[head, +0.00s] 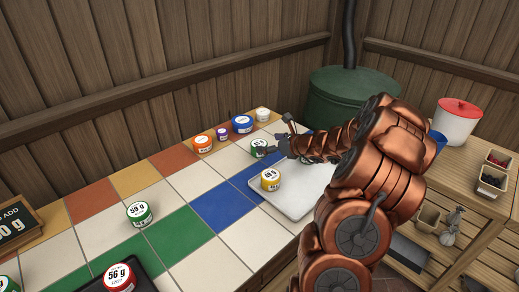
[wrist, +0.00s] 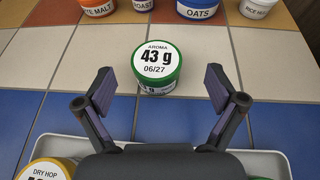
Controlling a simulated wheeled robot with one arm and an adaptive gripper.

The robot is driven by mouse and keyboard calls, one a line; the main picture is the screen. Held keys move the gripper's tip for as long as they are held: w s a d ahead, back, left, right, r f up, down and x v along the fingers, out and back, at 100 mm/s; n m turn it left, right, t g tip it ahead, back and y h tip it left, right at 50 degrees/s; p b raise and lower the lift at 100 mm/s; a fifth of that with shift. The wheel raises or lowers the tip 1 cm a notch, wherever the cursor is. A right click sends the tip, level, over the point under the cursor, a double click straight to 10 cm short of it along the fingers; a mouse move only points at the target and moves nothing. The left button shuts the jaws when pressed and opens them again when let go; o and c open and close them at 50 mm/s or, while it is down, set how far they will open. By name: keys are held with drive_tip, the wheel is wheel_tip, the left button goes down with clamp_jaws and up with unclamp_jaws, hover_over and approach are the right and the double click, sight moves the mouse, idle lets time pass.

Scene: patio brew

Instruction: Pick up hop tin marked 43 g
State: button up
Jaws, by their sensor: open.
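The hop tin marked 43 g (wrist: 157,68) is a round green tin with a white lid reading AROMA 43 g 06/27. It stands upright on the tiles, centred ahead of my gripper in the wrist view. It also shows in the head view (head: 258,145), partly hidden by my gripper (head: 273,145). My gripper (wrist: 160,92) is open and empty, its two fingers spread to either side in front of the tin. No contact with the tin shows.
A white tray (head: 293,208) holds a yellow DRY HOP tin (head: 270,180). Orange (head: 202,143), purple (head: 222,133), blue (head: 242,125) and white (head: 262,115) tins stand behind. A green 59 g tin (head: 139,214) stands left. A green vessel (head: 345,98) stands at the back.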

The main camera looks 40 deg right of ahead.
sight(258, 143)
drive_tip(key=x, duration=0.3)
drive_tip(key=shift+w+a+f, duration=0.15)
drive_tip(key=shift+a+f, duration=0.1)
drive_tip(key=shift+a, duration=0.05)
drive_tip(key=shift+w+a+f, duration=0.1)
drive_tip(key=shift+w+f, duration=0.1)
drive_tip(key=shift+w, duration=0.45)
drive_tip(key=c, duration=1.3)
drive_tip(key=shift+o, duration=0.2)
drive_tip(key=shift+r, duration=0.15)
